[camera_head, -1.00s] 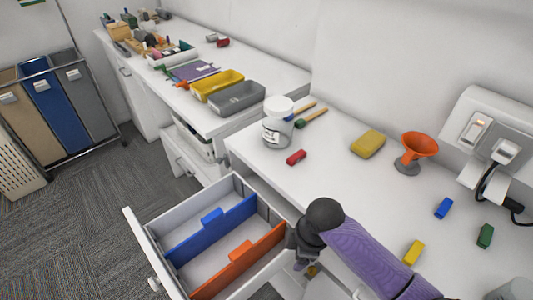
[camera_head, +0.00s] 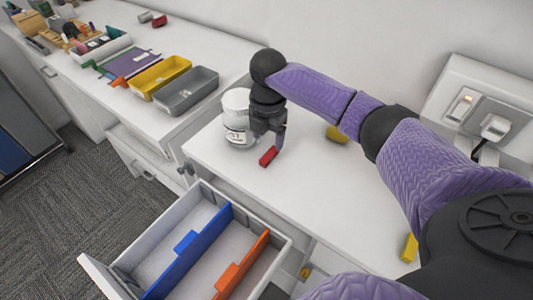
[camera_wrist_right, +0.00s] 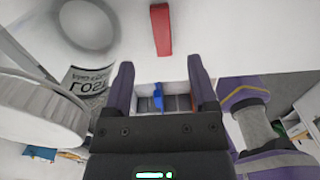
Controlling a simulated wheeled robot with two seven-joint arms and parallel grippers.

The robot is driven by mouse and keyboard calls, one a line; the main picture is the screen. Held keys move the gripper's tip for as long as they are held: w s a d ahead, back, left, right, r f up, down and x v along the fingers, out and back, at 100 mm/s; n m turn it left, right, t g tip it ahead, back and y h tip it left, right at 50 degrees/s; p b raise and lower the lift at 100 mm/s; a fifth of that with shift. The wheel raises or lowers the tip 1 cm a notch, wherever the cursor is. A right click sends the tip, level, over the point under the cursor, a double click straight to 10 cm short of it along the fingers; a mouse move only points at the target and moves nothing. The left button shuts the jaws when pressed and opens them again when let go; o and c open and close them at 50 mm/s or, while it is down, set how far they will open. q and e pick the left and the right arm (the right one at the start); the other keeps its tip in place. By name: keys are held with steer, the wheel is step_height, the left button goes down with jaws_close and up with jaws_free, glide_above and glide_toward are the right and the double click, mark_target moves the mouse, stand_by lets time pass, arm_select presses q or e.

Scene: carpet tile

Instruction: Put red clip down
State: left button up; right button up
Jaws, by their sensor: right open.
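The red clip (camera_head: 268,156) lies on the white counter (camera_head: 225,172), in front and to the right of the white jar. It also shows in the right wrist view (camera_wrist_right: 161,29), beyond my fingertips and apart from them. My right gripper (camera_head: 268,142) is just above the clip, pointing down beside the jar. In the right wrist view its two fingers (camera_wrist_right: 160,72) are spread with nothing between them. My left gripper is not in view.
The white jar (camera_head: 237,133) stands close to the gripper's left. An open drawer (camera_head: 112,278) with blue and orange dividers juts out below the counter. A yellow sponge (camera_head: 337,134) is partly behind my arm. Yellow (camera_head: 160,78) and grey (camera_head: 187,92) trays stand at left.

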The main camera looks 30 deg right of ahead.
mark_target(269, 155)
steer(key=f, duration=0.2)
steer(key=f+b, duration=0.1)
steer(key=f, duration=0.2)
steer(key=shift+s+f, duration=0.2)
steer(key=shift+f, duration=0.15)
steer(key=shift+r, duration=0.1)
jaws_close()
